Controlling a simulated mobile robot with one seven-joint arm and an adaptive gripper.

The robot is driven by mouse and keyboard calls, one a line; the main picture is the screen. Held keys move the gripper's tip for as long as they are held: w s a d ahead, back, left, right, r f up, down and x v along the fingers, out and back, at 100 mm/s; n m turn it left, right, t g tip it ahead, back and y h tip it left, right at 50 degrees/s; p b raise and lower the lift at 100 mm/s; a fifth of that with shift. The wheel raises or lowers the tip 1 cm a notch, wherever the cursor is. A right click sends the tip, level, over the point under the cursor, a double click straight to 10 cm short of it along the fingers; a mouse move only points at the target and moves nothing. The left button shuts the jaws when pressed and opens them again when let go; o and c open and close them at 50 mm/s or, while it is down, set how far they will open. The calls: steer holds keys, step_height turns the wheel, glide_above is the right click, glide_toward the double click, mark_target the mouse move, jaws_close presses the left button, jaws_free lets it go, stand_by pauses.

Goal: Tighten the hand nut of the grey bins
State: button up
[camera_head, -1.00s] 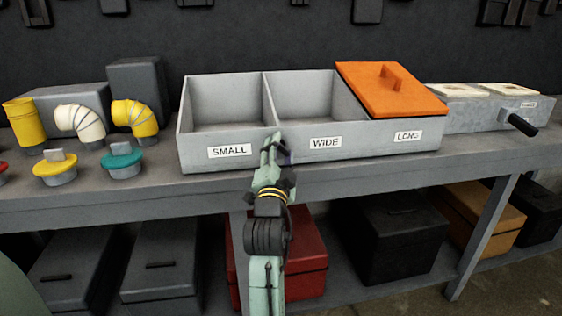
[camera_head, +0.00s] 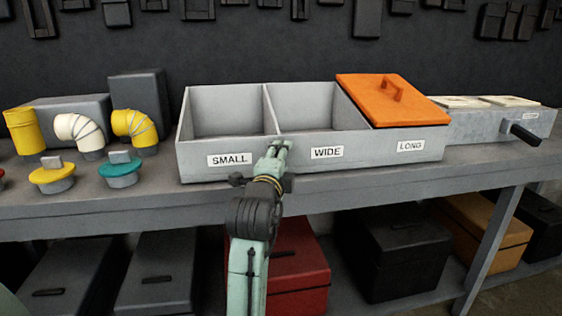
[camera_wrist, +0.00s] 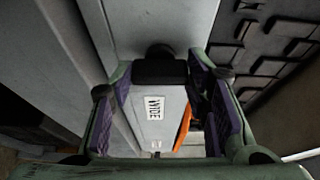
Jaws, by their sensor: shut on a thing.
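The grey bins (camera_head: 215,161) stand on the bench as one long three-part box, with front labels SMALL, WIDE and LONG. The SMALL and WIDE parts are open and look empty; an orange lid (camera_head: 385,108) covers the LONG part. My gripper (camera_head: 279,148) is at the front wall, between the SMALL and WIDE labels. In the wrist view my gripper (camera_wrist: 160,78) has its purple pads on either side of a black hand nut (camera_wrist: 160,66) at the bin front and is shut on it. In the head view my gripper hides the nut.
Yellow and white duct elbows (camera_head: 84,130) and capped collars (camera_head: 123,165) stand on the bench at left. A metal box with a black handle (camera_head: 524,134) sits at right.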

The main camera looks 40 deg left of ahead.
stand_by(0.5)
steer(key=o, duration=1.2)
steer(key=shift+c, duration=0.2)
steer(key=shift+s, duration=0.1)
steer(key=v, duration=1.2)
